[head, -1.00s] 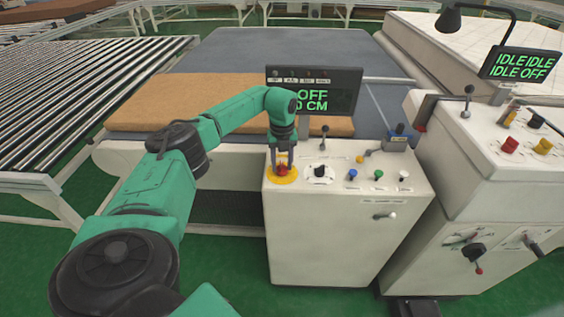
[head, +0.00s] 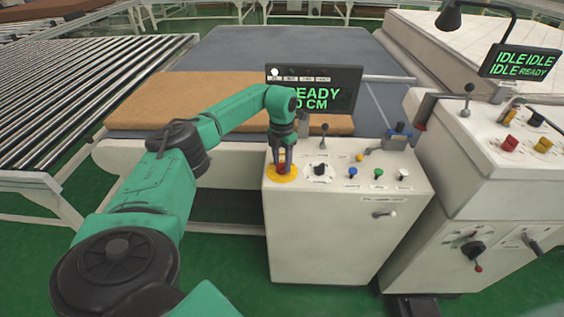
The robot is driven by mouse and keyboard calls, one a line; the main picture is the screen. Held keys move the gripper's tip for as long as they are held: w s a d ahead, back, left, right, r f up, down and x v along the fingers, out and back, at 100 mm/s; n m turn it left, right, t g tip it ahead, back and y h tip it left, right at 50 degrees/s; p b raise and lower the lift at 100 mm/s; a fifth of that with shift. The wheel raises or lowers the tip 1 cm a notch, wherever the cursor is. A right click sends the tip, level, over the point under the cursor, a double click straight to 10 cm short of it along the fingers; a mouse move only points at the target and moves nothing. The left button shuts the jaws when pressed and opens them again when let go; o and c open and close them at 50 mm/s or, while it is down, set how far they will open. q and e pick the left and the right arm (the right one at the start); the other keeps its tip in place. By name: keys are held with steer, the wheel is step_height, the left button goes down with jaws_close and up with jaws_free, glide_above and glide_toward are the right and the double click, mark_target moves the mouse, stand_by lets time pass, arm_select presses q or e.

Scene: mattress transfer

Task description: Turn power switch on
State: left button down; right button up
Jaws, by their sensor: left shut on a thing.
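The switch under my left gripper (head: 281,166) is a red knob (head: 281,169) on a round yellow plate (head: 291,175), at the left end of the white control cabinet's top. My left gripper points down and is shut on the red knob, hiding part of it. The dark display (head: 340,90) behind it shows green text, with "READY" and "0 CM" readable and the start hidden by my arm. A white lamp (head: 274,72) is lit at its top left. My right gripper is not in view.
A black knob (head: 319,169) sits just right of the yellow plate.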

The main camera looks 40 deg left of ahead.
mark_target(282, 163)
arm_select(q)
steer(key=shift+m, duration=0.5)
steer(key=shift+c, duration=1.8)
jaws_free()
step_height(282, 163, up, 15)
steer(key=b, duration=0.2)
steer(key=shift+f, duration=0.15)
